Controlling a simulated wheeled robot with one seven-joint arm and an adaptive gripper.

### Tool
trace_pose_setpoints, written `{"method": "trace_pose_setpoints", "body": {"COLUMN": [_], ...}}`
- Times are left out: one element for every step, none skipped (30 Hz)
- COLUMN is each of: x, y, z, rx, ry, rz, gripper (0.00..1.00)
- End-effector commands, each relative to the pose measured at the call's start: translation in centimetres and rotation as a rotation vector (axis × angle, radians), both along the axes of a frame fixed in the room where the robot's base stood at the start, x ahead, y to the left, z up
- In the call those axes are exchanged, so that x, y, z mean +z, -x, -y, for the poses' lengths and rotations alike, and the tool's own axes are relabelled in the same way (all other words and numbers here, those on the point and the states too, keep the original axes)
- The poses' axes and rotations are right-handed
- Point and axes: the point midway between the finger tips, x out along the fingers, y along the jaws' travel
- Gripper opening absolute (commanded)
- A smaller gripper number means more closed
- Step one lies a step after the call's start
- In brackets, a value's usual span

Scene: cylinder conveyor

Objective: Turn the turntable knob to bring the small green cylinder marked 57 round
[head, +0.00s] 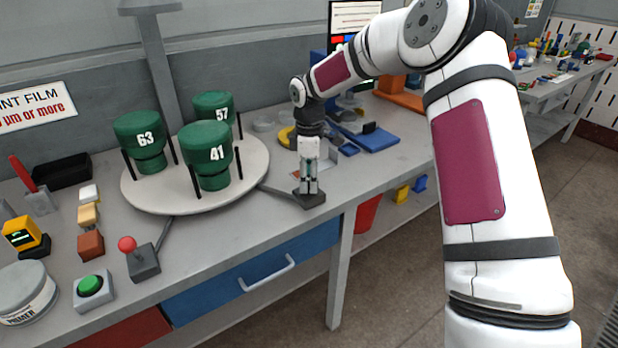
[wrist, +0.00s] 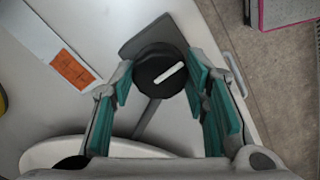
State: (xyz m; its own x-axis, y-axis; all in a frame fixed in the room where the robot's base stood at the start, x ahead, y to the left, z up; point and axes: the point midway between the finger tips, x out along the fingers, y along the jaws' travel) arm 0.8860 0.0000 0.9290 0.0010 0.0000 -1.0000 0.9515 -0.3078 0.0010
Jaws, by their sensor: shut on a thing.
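The green cylinder marked 57 (head: 213,104) stands upright at the back of the round white turntable (head: 165,204). The green cylinder marked 63 (head: 140,135) stands at its left and the one marked 41 (head: 206,153) at its front right. My gripper (head: 309,189) points down over the dark knob base (head: 315,201) to the right of the turntable. In the wrist view, my gripper (wrist: 160,82) is shut on the round black knob (wrist: 152,72), whose white pointer line lies slanted. In the head view my fingers hide the knob. The turntable's edge shows low in the wrist view (wrist: 60,150).
A joystick with a red ball (head: 127,244) and a green button (head: 90,286) stand at the front left of the bench. Blue parts (head: 370,137) lie behind my gripper. A blue drawer (head: 255,272) is below the bench edge.

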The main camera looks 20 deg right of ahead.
Motion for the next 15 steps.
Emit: {"method": "trace_pose_setpoints", "body": {"x": [-0.27,-0.27,-0.27,-0.28,-0.27,-0.27,-0.28,-0.28,-0.28,-0.28,-0.28,-0.28,-0.28,-0.28,-0.28], "y": [0.23,0.23,0.23,0.23,0.23,0.23,0.23,0.24,0.23,0.24,0.24,0.24,0.24,0.24,0.24], "z": [-0.09,-0.09,-0.09,-0.09,-0.09,-0.09,-0.09,-0.08,-0.09,-0.08,-0.08,-0.08,-0.08,-0.08,-0.08], "rx": [0.004,0.006,0.008,0.01,0.011,0.013,0.015,0.017,0.019,0.02,0.022,0.024,0.025,0.027,0.026], "ry": [-0.001,-0.001,-0.001,-0.001,-0.001,-0.001,-0.001,-0.001,-0.001,-0.001,-0.001,-0.001,-0.001,-0.001,-0.001], "rz": [-0.008,-0.008,-0.008,-0.008,-0.008,-0.008,-0.008,-0.008,-0.008,-0.008,-0.008,-0.008,-0.008,-0.008,-0.008], "gripper": [0.14,0.14,0.14,0.14,0.14,0.14,0.14,0.14,0.14,0.14,0.14,0.14,0.14,0.14,0.51]}}
